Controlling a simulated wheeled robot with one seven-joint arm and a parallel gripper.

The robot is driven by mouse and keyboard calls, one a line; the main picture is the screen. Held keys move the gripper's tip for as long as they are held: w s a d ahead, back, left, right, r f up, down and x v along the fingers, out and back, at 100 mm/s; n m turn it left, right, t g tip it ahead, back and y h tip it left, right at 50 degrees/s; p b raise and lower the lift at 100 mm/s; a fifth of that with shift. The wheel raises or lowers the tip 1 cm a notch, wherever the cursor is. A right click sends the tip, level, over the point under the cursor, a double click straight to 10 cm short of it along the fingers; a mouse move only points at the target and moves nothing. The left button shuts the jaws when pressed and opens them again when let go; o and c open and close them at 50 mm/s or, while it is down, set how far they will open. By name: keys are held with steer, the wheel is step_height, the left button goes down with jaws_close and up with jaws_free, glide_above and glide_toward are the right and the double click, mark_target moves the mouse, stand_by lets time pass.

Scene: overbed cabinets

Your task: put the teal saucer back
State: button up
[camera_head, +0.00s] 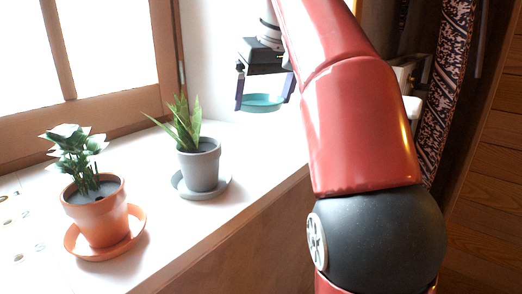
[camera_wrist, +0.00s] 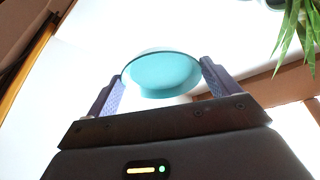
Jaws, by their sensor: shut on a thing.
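The teal saucer (camera_head: 262,102) is held between the two fingers of my gripper (camera_head: 264,104), above the far end of the white window sill (camera_head: 240,150). In the wrist view the saucer (camera_wrist: 163,75) fills the space between the fingers of my gripper (camera_wrist: 163,88), which is shut on its rim. I cannot tell how far the saucer is above the sill.
A grey pot (camera_head: 201,166) with a spiky plant stands on a grey saucer (camera_head: 177,186). A terracotta pot (camera_head: 100,215) with a leafy plant stands on an orange saucer (camera_head: 137,222) nearer on the sill. The window frame (camera_head: 120,122) borders the left. A patterned curtain (camera_head: 447,80) hangs at right.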

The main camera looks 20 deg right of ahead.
mark_target(260, 152)
step_height(260, 152, down, 9)
steer(key=b, duration=0.3)
steer(key=shift+f+b, duration=0.15)
steer(key=shift+b, duration=0.15)
steer(key=shift+f, duration=0.25)
steer(key=o, duration=0.8)
steer(key=shift+b, duration=0.3)
steer(key=p+v, duration=0.2)
steer(key=v, duration=0.6)
steer(key=shift+d+p, duration=0.15)
steer(key=shift+p, duration=0.15)
steer(key=shift+s+f, duration=0.1)
